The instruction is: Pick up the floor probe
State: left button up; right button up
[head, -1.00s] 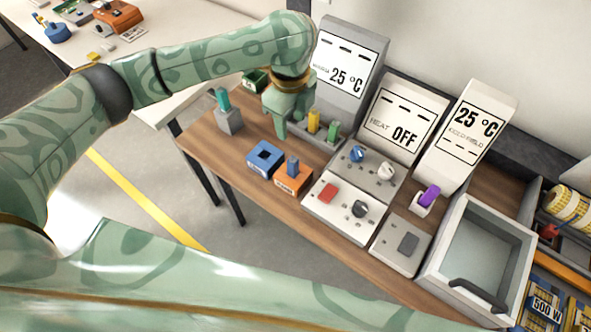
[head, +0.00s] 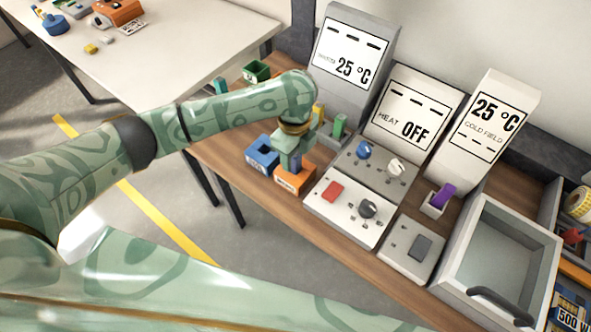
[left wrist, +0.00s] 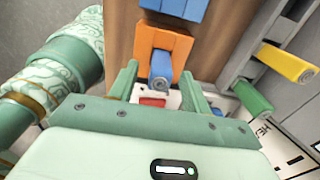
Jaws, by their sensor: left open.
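A short blue-grey probe (left wrist: 161,78) stands in an orange holder block (head: 293,182) at the front edge of the wooden bench. No readable label confirms that it is the floor probe. The orange block also shows in the left wrist view (left wrist: 165,42). My left gripper (head: 291,160) is over this block, pointing down. In the left wrist view its open fingers (left wrist: 160,74) are on either side of the probe. I cannot tell whether they touch it. In the head view the gripper mostly hides the probe. My right gripper is not in view.
A blue block (head: 262,155) stands beside the orange one. A yellow peg (left wrist: 288,62) and a green peg (head: 339,125) stand behind. A panel with a red button (head: 332,191) is close on the right. A purple piece (head: 444,195) and an open bin (head: 491,260) lie further right.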

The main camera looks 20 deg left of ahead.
pick_arm(q)
jog(key=shift+f, duration=0.2)
grip_shut()
